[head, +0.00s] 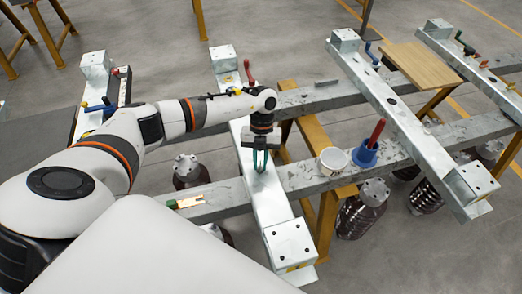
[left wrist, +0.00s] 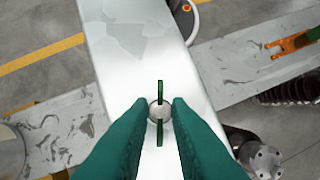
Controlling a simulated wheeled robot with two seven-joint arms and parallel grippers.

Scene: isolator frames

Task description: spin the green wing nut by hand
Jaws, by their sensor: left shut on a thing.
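The green wing nut (left wrist: 160,90) sits on a round silvery stud on the pale metal beam (left wrist: 118,40). Its two wings point up and down in the left wrist view. My left gripper (left wrist: 160,110) points down over it with its teal fingers on either side of the hub, shut on it. In the head view my left gripper (head: 260,160) reaches down to the same beam (head: 270,205), and the wing nut is hidden behind the fingers. My right gripper is not in view.
A white cup (head: 333,161) and a blue cup (head: 364,155) holding a red-handled tool stand on the cross beam to the right. A red lever (head: 248,70) rises behind my wrist. A tool with a green and orange end (head: 187,202) lies left of the beam.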

